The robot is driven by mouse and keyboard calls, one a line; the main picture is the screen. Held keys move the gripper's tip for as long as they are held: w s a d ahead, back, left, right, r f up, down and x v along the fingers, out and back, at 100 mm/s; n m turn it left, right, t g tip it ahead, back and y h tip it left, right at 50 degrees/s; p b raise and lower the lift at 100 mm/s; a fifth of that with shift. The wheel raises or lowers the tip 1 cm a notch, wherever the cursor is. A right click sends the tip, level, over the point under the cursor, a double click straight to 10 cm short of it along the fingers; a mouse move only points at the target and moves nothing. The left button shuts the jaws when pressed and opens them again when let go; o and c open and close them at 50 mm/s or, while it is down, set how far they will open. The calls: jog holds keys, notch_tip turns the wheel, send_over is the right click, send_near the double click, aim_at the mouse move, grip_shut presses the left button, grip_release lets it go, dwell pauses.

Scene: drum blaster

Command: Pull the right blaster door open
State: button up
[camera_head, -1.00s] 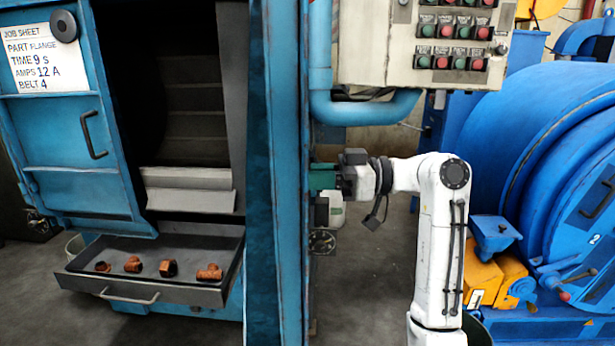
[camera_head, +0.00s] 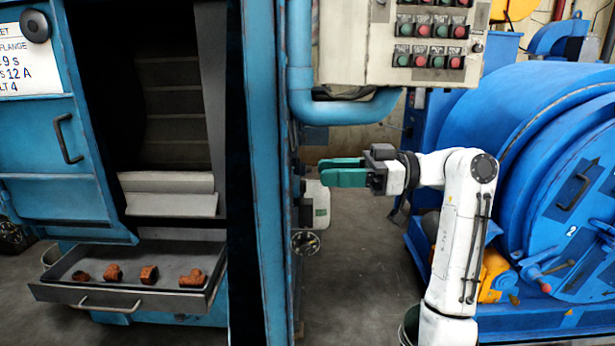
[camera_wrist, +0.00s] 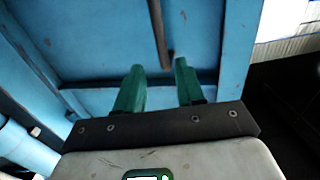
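The right blaster door (camera_head: 270,150) shows nearly edge-on in the head view, as a tall blue panel right of the dark blaster opening. In the wrist view its blue panel (camera_wrist: 100,40) fills the upper part, with a dark vertical bar handle (camera_wrist: 157,30). My gripper (camera_head: 321,171) is open, with its green fingers pointing left at the door and a visible gap between fingertips and door. In the wrist view the handle's lower end appears between the open fingertips (camera_wrist: 160,68), but I cannot tell its depth from them. The handle is not clear in the head view.
The left door (camera_head: 30,140) stands at far left with its own handle (camera_head: 68,138). A tray (camera_head: 120,300) with several rusty fittings juts out below the opening. A control box (camera_head: 350,45) hangs above my arm. A large blue drum (camera_head: 530,150) stands close at right.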

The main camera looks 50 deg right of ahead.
jog(key=shift+v, duration=1.5)
